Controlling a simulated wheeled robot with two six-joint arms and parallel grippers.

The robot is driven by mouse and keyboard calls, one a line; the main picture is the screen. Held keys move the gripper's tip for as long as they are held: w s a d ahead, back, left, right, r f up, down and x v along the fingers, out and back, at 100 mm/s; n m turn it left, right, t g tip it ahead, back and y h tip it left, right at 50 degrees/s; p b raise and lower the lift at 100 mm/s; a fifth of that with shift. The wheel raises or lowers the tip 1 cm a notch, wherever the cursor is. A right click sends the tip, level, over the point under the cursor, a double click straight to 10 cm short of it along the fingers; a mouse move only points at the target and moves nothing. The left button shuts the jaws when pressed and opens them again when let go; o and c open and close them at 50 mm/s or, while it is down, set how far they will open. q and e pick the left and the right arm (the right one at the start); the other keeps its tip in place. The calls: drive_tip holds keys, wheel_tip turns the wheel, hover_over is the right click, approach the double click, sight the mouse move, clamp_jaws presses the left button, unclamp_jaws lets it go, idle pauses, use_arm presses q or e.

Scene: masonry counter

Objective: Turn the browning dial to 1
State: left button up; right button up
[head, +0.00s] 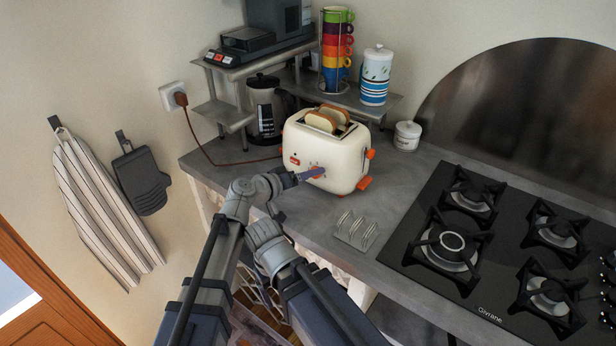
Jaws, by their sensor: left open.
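The cream toaster (335,159) stands on the grey counter with two slices of bread (321,121) in its top slots. The browning dial (317,169) is a small orange-red part on its front face, largely hidden by my left gripper. The dial's numbers and its setting cannot be read. My left gripper (312,173) is open, with its purple-grey fingers at the dial. Whether they touch it cannot be told. My right arm's wrist shows below, but its gripper cannot be made out.
A toast rack (355,231) stands on the counter right of my left arm. A black gas hob (480,245) fills the right. A white lidded jar (407,136), a coffee press (264,107) and a shelf (350,97) with stacked cups (337,48) stand behind.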

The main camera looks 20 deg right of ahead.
use_arm(q)
clamp_jaws()
idle(0.5)
drive_tip(key=n+h+b, duration=0.1)
drive_tip(key=n, duration=0.1)
drive_tip(key=n+g+b, duration=0.1)
drive_tip(key=n+b, duration=0.1)
drive_tip(key=shift+w+a+f+h, duration=0.15)
drive_tip(key=shift+f+h, duration=0.2)
drive_tip(key=shift+h, duration=0.05)
drive_tip(key=n+b, duration=0.1)
drive_tip(key=n, duration=0.1)
drive_tip(key=n+h+b, duration=0.1)
drive_tip(key=shift+f+n+h+b, duration=0.15)
drive_tip(key=shift+n+h+b, duration=0.15)
drive_tip(key=shift+n+b, duration=0.1)
drive_tip(key=n+b, duration=0.2)
drive_tip(key=n+h+b, duration=0.1)
drive_tip(key=n, duration=0.2)
drive_tip(key=shift+f+h+b, duration=0.2)
drive_tip(key=shift+h+b, duration=0.1)
drive_tip(key=shift+b, duration=0.05)
drive_tip(key=shift+n+t+h+b, duration=0.2)
drive_tip(key=shift+n+t+b, duration=0.35)
drive_tip(key=shift+n, duration=0.75)
drive_tip(key=shift+n+t+h+b, duration=0.2)
drive_tip(key=shift+n+t+b, duration=0.15)
drive_tip(key=shift+n+b, duration=0.7)
drive_tip(key=shift+n, duration=0.55)
